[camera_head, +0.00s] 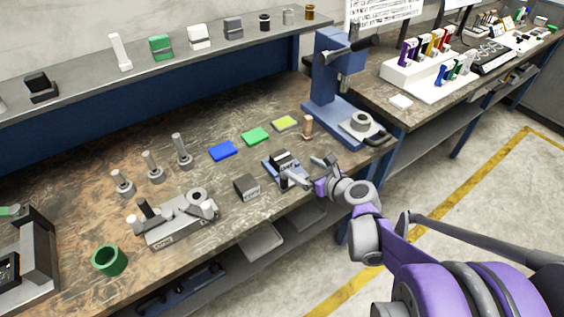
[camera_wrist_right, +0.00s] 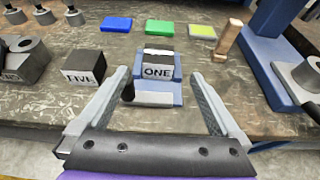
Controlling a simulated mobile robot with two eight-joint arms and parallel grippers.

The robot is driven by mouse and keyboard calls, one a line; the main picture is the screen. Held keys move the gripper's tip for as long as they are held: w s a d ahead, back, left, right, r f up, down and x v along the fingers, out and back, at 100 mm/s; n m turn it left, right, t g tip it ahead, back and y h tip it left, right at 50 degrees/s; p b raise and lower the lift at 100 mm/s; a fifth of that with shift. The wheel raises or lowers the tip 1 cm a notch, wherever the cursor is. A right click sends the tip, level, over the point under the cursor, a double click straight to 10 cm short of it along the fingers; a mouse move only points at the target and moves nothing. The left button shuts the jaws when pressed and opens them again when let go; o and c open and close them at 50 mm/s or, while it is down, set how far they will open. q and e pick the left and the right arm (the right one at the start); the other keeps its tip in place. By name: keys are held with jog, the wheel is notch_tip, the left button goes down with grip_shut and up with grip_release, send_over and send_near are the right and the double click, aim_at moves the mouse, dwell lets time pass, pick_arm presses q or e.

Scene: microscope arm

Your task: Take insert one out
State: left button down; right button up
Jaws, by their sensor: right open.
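Insert one (camera_wrist_right: 157,72) is a small block with a pale front marked ONE and a dark top; it also shows in the head view (camera_head: 284,158). It sits in a blue-grey fixture (camera_wrist_right: 160,98) with a lower front plate and a small dark-knobbed lever at its left. My right gripper (camera_head: 299,174) is at the front of the fixture. In the right wrist view its two fingers are apart, one on each side of the fixture, with nothing between them held. I cannot tell whether they touch it. My left gripper is not in view.
A dark block marked FIVE (camera_wrist_right: 84,68) stands left of the fixture. Blue (camera_head: 222,151), green (camera_head: 255,136) and yellow (camera_head: 285,123) pads lie behind. A copper-coloured post (camera_head: 307,127) and blue press (camera_head: 330,95) stand right. A grey clamp fixture (camera_head: 180,222) is further left.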

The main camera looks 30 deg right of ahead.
aim_at(282, 157)
jog(key=x, duration=0.9)
jog(key=shift+w+a+f, duration=0.1)
jog(key=shift+w+f, duration=0.1)
jog(key=shift+w, duration=0.1)
grip_shut()
